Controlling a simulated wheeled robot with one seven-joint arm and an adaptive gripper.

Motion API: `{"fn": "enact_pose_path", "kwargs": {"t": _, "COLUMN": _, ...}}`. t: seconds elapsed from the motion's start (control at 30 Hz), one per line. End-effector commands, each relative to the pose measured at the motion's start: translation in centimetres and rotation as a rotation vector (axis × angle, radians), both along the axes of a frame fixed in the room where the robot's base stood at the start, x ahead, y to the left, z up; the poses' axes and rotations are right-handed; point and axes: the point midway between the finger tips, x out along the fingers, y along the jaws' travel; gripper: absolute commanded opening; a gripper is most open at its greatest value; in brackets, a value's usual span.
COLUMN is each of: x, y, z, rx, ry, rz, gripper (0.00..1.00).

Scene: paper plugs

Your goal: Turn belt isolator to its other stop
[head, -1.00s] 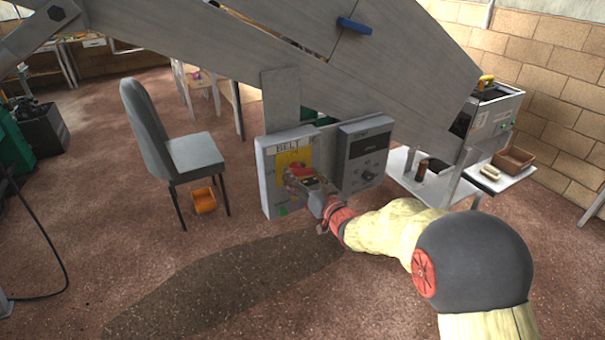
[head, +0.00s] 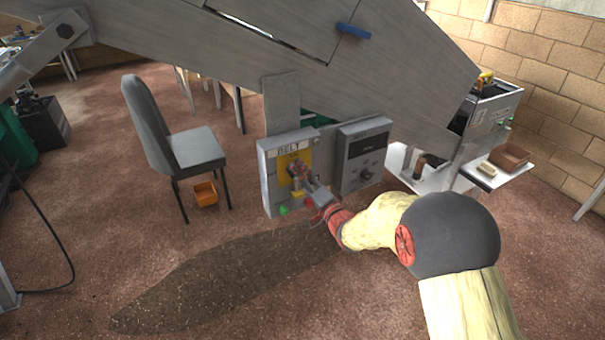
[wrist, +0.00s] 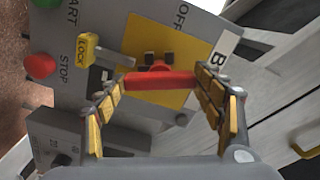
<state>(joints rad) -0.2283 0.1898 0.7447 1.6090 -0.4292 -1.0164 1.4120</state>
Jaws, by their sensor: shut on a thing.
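The belt isolator is a red bar handle (wrist: 160,81) on a yellow plate (wrist: 190,48), on the front of the grey BELT box (head: 269,190). In the wrist view the bar lies between my gripper's two yellow-padded fingers (wrist: 163,88), which are closed on its ends. The bar runs roughly along the panel's height, with the OFF mark to one side. In the head view my gripper (head: 303,178) is at the box front and hides most of the handle. A yellow LOCK tab (wrist: 87,49) sits beside the plate.
A red STOP button (wrist: 40,66) and a green START button (wrist: 45,3) are near the LOCK tab. A second grey box (head: 362,168) with a display stands close on the right. A grey beam (head: 400,70) passes above. Floor below is clear.

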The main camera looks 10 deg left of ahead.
Motion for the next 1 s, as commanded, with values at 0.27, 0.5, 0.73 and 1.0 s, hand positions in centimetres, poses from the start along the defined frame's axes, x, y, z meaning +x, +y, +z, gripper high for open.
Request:
{"fn": "enact_pose_path", "kwargs": {"t": 0.27, "x": 0.02, "y": -0.07, "z": 0.09, "rx": 0.182, "ry": 0.124, "rz": -0.002, "gripper": 0.43}}
{"fn": "enact_pose_path", "kwargs": {"t": 0.5, "x": 0.02, "y": -0.07, "z": 0.03, "rx": 0.286, "ry": 0.192, "rz": -0.001, "gripper": 0.43}}
{"fn": "enact_pose_path", "kwargs": {"t": 0.73, "x": 0.03, "y": -0.08, "z": -0.02, "rx": 0.332, "ry": 0.224, "rz": -0.002, "gripper": 0.43}}
{"fn": "enact_pose_path", "kwargs": {"t": 1.0, "x": 0.03, "y": -0.08, "z": -0.06, "rx": 0.343, "ry": 0.231, "rz": -0.003, "gripper": 0.43}}
